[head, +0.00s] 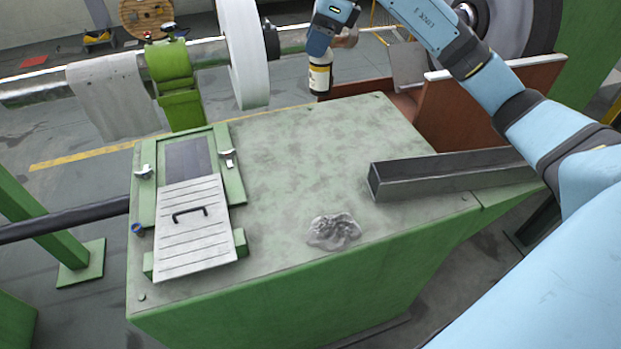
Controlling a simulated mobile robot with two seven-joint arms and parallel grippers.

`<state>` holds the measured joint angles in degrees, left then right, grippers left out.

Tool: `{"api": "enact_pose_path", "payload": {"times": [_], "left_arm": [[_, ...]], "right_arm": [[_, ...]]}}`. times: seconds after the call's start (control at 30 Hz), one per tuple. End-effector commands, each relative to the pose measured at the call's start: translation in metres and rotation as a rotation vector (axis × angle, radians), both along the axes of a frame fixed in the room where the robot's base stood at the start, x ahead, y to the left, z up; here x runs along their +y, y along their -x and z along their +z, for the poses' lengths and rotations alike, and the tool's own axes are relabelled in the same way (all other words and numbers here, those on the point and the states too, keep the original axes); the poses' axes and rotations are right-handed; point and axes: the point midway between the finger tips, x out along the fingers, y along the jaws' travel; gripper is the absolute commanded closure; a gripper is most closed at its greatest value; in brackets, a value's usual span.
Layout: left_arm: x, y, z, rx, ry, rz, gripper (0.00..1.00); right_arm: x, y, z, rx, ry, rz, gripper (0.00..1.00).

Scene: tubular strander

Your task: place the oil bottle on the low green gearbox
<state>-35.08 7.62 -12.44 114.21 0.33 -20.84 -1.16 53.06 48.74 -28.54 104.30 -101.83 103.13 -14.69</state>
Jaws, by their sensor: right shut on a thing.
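The oil bottle (320,76) is small, with a pale label and dark bands. It hangs roughly upright under my right gripper (324,54), which is shut on it. In the picture it shows just beyond the far edge of the low green gearbox (285,165); its base looks clear of the top. The gearbox has a broad, worn green top. My right arm reaches in from the right, and its wrist partly hides the bottle's upper end. My left gripper is out of view.
A crumpled grey rag (334,231) lies near the top's front. A dark square beam (450,175) lies at the right, and a slatted hatch cover (193,228) at the left. A white disc (243,55) on a shaft stands behind. The top's middle is clear.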

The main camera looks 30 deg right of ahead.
Motion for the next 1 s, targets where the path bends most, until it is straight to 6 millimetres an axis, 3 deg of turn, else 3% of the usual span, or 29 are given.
{"api": "enact_pose_path", "payload": {"times": [0.03,0.2,0.37,0.57,1.0], "left_arm": [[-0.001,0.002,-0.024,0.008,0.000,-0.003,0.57],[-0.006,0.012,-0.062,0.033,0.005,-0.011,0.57],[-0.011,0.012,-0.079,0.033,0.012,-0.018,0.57],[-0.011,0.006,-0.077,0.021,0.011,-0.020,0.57],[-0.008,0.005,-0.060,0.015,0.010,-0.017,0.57]], "right_arm": [[-0.001,0.000,-0.020,-0.002,0.000,-0.001,0.94],[-0.001,0.001,-0.052,-0.003,0.000,-0.001,0.94],[-0.001,0.001,-0.071,-0.003,0.000,-0.001,0.94],[-0.001,0.001,-0.090,0.001,0.000,-0.002,0.94],[-0.001,0.003,-0.202,0.002,-0.002,-0.002,0.94]]}}
